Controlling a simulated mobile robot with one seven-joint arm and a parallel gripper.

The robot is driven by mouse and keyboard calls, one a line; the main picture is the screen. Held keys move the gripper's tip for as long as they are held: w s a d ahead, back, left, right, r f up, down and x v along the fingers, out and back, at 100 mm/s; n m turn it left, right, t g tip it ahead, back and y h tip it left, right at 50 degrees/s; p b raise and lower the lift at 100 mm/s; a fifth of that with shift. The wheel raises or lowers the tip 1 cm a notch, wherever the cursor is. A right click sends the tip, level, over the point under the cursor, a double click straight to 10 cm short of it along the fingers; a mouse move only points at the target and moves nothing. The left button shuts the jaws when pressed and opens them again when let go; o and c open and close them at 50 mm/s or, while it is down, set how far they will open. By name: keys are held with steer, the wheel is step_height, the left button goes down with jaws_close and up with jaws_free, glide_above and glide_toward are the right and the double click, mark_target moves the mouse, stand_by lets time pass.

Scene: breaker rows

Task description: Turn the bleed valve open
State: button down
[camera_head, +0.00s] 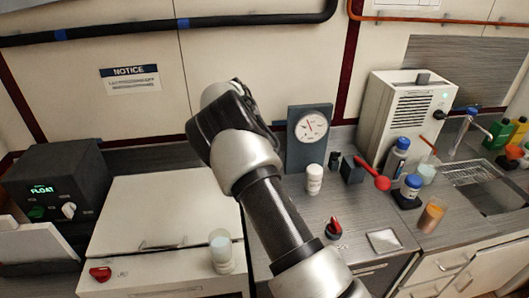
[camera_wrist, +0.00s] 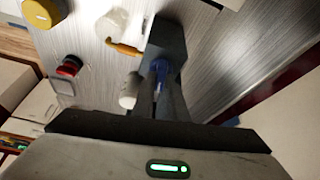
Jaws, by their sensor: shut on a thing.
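A dark grey gauge stand (camera_head: 309,161) with a round white dial (camera_head: 311,127) and red needle stands upright at the back of the counter. A small blue part, apparently the bleed valve handle (camera_wrist: 160,74), shows in the wrist view beside a dark block (camera_wrist: 168,38) that looks like this stand. My gripper (camera_wrist: 165,88) is shut on the blue handle, with a finger on each side. I cannot tell how far the valve is turned.
A white bottle (camera_head: 314,180) stands close in front of the stand.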

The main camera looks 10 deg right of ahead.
steer(key=shift+w+m+g, duration=0.1)
steer(key=shift+m+g, duration=0.4)
steer(key=shift+m, duration=0.6)
steer(key=c, duration=1.8)
jaws_free()
steer(key=shift+o, duration=0.2)
steer(key=shift+a+r, duration=0.1)
steer(key=p+v, duration=0.3)
steer(key=v, duration=1.4)
steer(key=shift+p, duration=0.35)
steer(key=shift+r, duration=0.1)
